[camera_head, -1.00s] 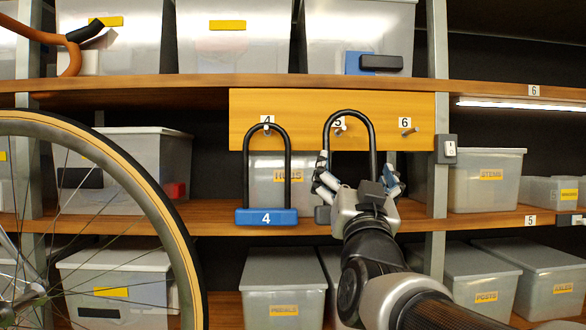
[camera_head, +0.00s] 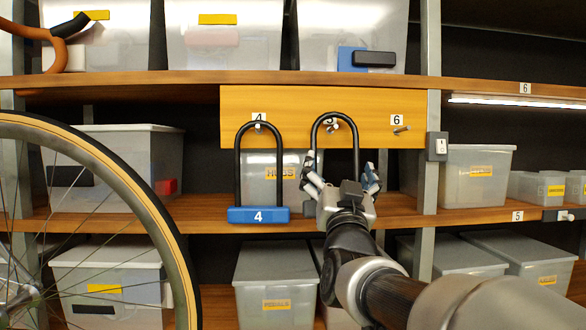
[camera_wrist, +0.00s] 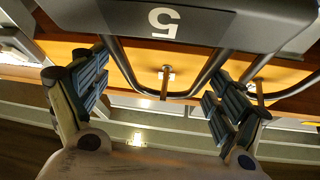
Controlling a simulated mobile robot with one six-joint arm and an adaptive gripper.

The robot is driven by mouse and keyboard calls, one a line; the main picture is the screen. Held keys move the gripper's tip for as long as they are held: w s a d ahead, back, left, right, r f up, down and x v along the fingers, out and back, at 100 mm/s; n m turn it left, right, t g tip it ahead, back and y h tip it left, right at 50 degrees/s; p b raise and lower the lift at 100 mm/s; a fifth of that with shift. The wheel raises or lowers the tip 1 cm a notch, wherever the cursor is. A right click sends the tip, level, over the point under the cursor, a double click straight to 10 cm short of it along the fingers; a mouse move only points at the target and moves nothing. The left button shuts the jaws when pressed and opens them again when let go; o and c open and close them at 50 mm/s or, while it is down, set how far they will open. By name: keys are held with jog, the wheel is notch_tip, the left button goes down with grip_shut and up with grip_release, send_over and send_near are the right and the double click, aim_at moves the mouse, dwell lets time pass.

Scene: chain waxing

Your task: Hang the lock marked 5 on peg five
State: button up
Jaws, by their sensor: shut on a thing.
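The lock marked 5 has a dark grey body (camera_wrist: 215,22) and a black U-shaped shackle (camera_head: 355,145). My gripper (camera_head: 340,178) is shut on this lock, and the fingers (camera_wrist: 160,95) flank the shackle in the wrist view. Peg five appears inside the loop in both views, also in the wrist view (camera_wrist: 165,84). Whether the shackle is around the peg or in front of it, I cannot tell.
A blue lock marked 4 (camera_head: 258,215) hangs on peg four (camera_head: 258,129), left of my lock. Peg six (camera_head: 402,129) is bare. The yellow board (camera_head: 290,100) sits under a shelf. A bicycle wheel (camera_head: 165,215) stands at the left, a switch (camera_head: 437,146) at the right.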

jog(key=shift+w+f+b, duration=0.45)
jog(key=shift+f+b, duration=0.1)
jog(key=shift+b, duration=0.3)
dwell(0.3)
jog(key=o, duration=1.6)
jog(key=shift+o, duration=0.2)
jog(key=shift+f, duration=0.1)
